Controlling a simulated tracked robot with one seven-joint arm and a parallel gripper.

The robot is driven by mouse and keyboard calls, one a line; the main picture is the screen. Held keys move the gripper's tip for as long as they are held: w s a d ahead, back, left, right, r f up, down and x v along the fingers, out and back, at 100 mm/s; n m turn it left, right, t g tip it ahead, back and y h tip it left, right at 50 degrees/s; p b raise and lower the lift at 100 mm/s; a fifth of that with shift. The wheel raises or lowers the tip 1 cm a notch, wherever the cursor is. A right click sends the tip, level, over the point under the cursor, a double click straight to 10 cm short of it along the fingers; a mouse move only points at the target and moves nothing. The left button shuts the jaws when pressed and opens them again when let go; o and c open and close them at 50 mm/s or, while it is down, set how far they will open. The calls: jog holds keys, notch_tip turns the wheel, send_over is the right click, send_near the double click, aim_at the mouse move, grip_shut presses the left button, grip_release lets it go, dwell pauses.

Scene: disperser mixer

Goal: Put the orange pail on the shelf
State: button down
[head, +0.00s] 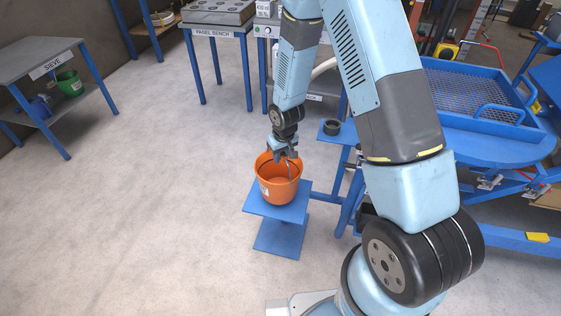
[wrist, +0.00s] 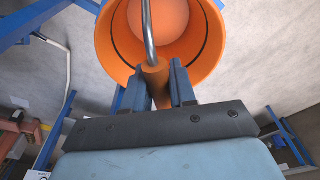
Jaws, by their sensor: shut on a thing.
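The orange pail (head: 279,190) is upright and looks empty, at a small blue stand (head: 291,209) in the middle of the head view. I cannot tell whether its base touches the stand's top. In the wrist view the pail (wrist: 112,48) fills the upper middle, with its metal bail running up from an orange grip (wrist: 155,75). My gripper (wrist: 166,82) is shut on that grip, its two blue fingers on either side. In the head view my gripper (head: 288,157) is over the pail's rim. No shelf is named by a label; a blue and grey table marked SIEVE (head: 52,62) has a lower shelf.
Green (head: 70,84) and blue (head: 40,106) pails sit on the SIEVE table's lower shelf. A panel bench (head: 215,30) stands at the back. A blue mesh tray (head: 475,95) is at right. Open floor lies left of the stand.

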jog(key=shift+w+f, duration=0.35)
jog(key=shift+f, duration=1.6)
jog(key=c, duration=0.9)
grip_release()
jog(key=r, duration=0.4)
jog(key=s+r, duration=0.1)
jog(key=r, duration=0.3)
jog(key=d+r, duration=0.1)
jog(key=r, duration=0.3)
jog(key=shift+s+r, duration=0.1)
jog(key=shift+s, duration=0.3)
